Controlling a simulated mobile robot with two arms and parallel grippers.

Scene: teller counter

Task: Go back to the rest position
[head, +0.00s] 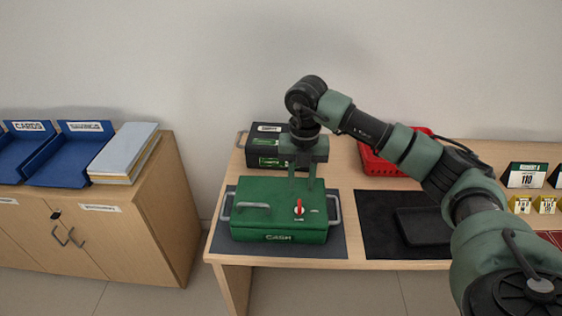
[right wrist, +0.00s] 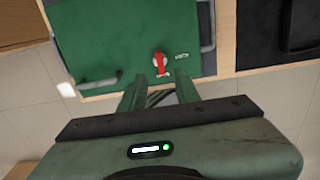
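My right gripper (head: 303,185) points down over the green cash box (head: 250,215), with a gap between its two fingers and nothing held. The box is closed, with a handle on its lid and a red knob (head: 299,208). In the right wrist view, the open right gripper (right wrist: 161,78) shows near the red knob (right wrist: 159,62), which lies just beyond the fingertips. The fingers appear apart from the knob. The green lid (right wrist: 110,35) fills the upper part of that view. My left gripper is not in view.
The box stands on a dark mat (head: 338,250) on the wooden counter (head: 345,180). A black box (head: 262,150) stands behind it. A red basket (head: 375,165) is partly behind my right arm. A black tray (head: 425,227) and number signs (head: 523,176) are to the right. Blue trays (head: 70,155) top a cabinet at left.

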